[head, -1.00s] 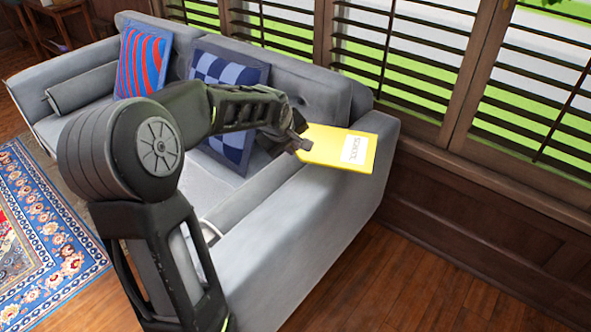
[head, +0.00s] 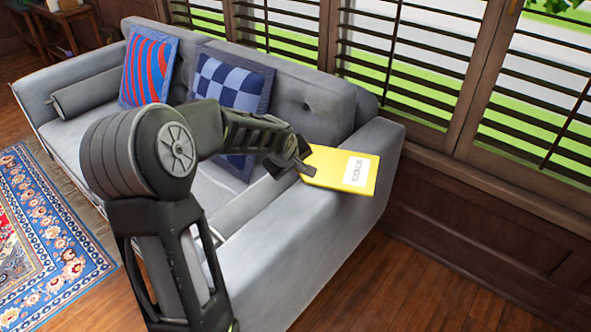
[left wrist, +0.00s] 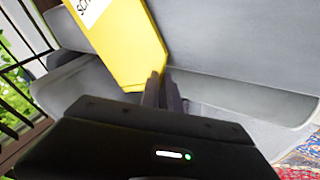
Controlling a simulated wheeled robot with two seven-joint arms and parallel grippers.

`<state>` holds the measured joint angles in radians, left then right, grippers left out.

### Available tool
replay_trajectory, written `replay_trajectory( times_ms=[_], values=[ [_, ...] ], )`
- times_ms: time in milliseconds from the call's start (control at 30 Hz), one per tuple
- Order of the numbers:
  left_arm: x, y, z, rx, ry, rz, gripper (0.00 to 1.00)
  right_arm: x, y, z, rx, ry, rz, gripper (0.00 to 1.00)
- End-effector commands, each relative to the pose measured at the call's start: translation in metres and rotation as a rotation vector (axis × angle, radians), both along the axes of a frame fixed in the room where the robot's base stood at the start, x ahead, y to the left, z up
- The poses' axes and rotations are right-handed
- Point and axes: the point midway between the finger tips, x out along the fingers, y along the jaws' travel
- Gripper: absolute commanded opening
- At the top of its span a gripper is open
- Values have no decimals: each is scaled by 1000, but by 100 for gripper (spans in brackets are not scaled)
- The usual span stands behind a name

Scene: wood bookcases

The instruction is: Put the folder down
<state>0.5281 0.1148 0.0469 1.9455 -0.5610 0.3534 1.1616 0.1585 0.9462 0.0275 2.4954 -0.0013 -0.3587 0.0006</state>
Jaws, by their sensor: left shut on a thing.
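The yellow folder (head: 332,177) with a white label reading "SCHOOL" is at the near right end of the grey sofa (head: 262,240), over its armrest. My left gripper (head: 304,168) is shut on the folder's left edge. In the left wrist view the folder (left wrist: 122,40) runs up and left from the fingertips (left wrist: 163,88). I cannot tell whether the folder touches the armrest or is just above it. My right gripper is not in view.
A red and blue striped cushion (head: 148,68) and a checkered blue cushion (head: 233,82) lean on the sofa back. Shuttered windows (head: 405,60) stand behind. A patterned rug (head: 45,235) lies left, and bare wood floor (head: 400,290) shows at right.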

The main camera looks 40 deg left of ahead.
Motion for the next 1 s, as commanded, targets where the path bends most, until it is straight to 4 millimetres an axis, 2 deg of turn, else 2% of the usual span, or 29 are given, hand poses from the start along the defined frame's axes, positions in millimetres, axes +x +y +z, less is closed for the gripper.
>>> replay_trajectory(
  times_ms=[200, 233, 467, 767, 1000],
  values=[
    [0, 0, -4, 0, -1, 0, 0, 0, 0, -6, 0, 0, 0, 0],
    [0, 0, -3, 0, 0, 0, 9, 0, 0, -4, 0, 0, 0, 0],
    [0, 0, -2, 0, 0, 0, 27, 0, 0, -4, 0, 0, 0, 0],
    [0, 0, -1, 0, 0, 0, 28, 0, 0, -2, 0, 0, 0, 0],
    [-9, -3, 19, 0, -3, 2, 28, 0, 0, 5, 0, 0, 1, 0]
  ],
)
